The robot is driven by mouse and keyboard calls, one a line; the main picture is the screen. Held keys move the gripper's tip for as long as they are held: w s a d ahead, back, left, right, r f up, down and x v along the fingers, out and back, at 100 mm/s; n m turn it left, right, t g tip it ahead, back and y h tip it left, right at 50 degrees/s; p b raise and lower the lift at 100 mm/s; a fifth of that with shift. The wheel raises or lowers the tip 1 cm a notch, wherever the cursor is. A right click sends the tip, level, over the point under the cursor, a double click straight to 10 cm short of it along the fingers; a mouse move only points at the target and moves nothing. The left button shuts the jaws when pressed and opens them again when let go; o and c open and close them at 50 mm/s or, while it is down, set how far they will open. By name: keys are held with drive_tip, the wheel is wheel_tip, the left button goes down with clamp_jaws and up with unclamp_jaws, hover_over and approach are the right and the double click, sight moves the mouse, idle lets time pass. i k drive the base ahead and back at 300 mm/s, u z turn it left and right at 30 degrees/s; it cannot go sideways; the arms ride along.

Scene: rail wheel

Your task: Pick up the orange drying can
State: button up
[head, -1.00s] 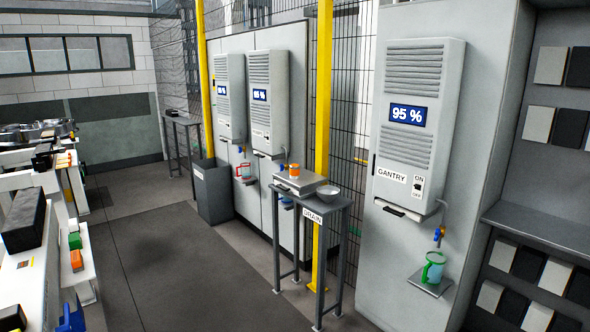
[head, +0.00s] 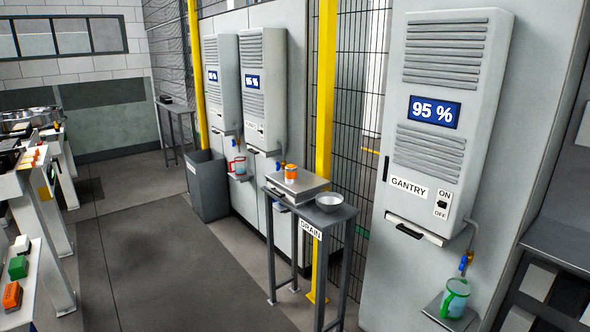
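A small orange can (head: 291,171) with a pale band stands upright on a grey flat-topped device, like a scale (head: 299,187), in the head view. The device sits on a narrow dark table (head: 290,208) labelled DRAIN, right of the picture's middle. My gripper is not in view.
A metal bowl (head: 329,199) stands right of the scale. A GANTRY cabinet (head: 440,130) reads 95 % at right, with a green-handled jug (head: 455,298) on its shelf. A grey bin (head: 207,186) stands behind left. Benches (head: 25,280) line the left. The floor (head: 170,270) between is clear.

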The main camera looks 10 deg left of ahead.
sight(290, 171)
drive_tip(key=i, duration=0.45)
drive_tip(key=u, duration=1.5)
drive_tip(key=i, duration=2.65)
